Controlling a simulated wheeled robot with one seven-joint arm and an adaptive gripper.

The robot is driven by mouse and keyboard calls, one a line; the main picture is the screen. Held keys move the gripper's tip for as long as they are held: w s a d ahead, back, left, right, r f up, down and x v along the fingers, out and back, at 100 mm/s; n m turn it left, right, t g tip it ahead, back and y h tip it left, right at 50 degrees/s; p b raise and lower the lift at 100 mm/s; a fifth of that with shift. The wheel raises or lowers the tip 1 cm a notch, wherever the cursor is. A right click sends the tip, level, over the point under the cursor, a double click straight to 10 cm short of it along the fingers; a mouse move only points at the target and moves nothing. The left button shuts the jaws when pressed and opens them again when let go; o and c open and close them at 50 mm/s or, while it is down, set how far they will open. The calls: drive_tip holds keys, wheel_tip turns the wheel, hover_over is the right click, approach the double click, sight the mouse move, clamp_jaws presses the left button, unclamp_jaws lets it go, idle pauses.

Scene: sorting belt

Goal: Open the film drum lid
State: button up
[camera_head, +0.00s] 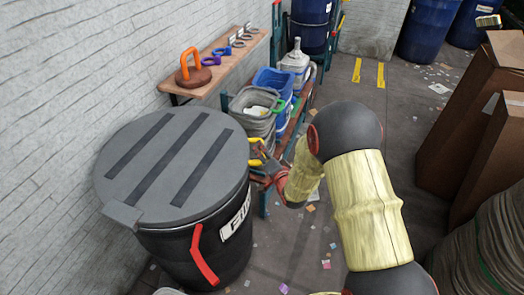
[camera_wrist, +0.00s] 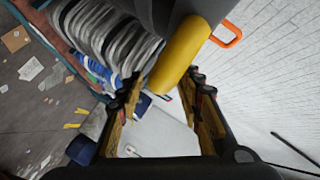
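The film drum (camera_head: 205,250) is a black drum at the left of the head view, with a white label partly readable and a red side handle. Its grey lid (camera_head: 150,190), with dark strips, lies flat and closed on top. A yellow handle (camera_head: 255,162) sticks out at the lid's right edge; in the wrist view it is a thick yellow bar (camera_wrist: 183,55). My gripper (camera_head: 264,168) is at this handle. In the wrist view my gripper (camera_wrist: 165,84) is open, with the bar's near end between or just beyond the fingertips; contact cannot be told.
A wooden wall shelf (camera_head: 228,66) holds an orange-handled item (camera_head: 191,68) and several rings. Behind the drum stand a grey bin (camera_head: 255,118), a blue bin (camera_head: 274,82) and a clear jug (camera_head: 296,62). Cardboard boxes (camera_head: 460,120) stand at right. Scraps litter the floor.

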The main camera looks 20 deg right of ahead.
drive_tip(key=shift+w+a+f, duration=0.1)
drive_tip(key=shift+w+f, duration=0.05)
drive_tip(key=shift+w, duration=0.55)
drive_tip(key=c, duration=0.3)
clamp_jaws()
